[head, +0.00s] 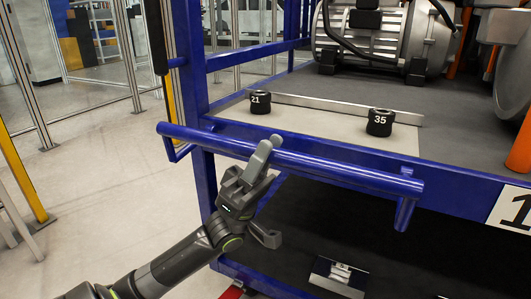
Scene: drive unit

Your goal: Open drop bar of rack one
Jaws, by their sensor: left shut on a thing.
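The blue drop bar (340,172) of the rack runs slanting across the front, from upper left to lower right. The blue rack (460,178) stands behind it, with a white sign showing a black 1 (511,207) at the right edge. My left gripper (262,160) comes from the lower left and is shut on the drop bar, left of the bar's middle. One finger shows over the bar; the hold below the bar is partly hidden. My right gripper is not in view.
Two black sockets marked 21 (260,102) and 35 (380,122) stand on the rack's light panel beside a metal strip (345,109). A large motor (383,40) sits behind. A small metal part (339,276) lies on the lower dark shelf. Open floor (105,150) is at left.

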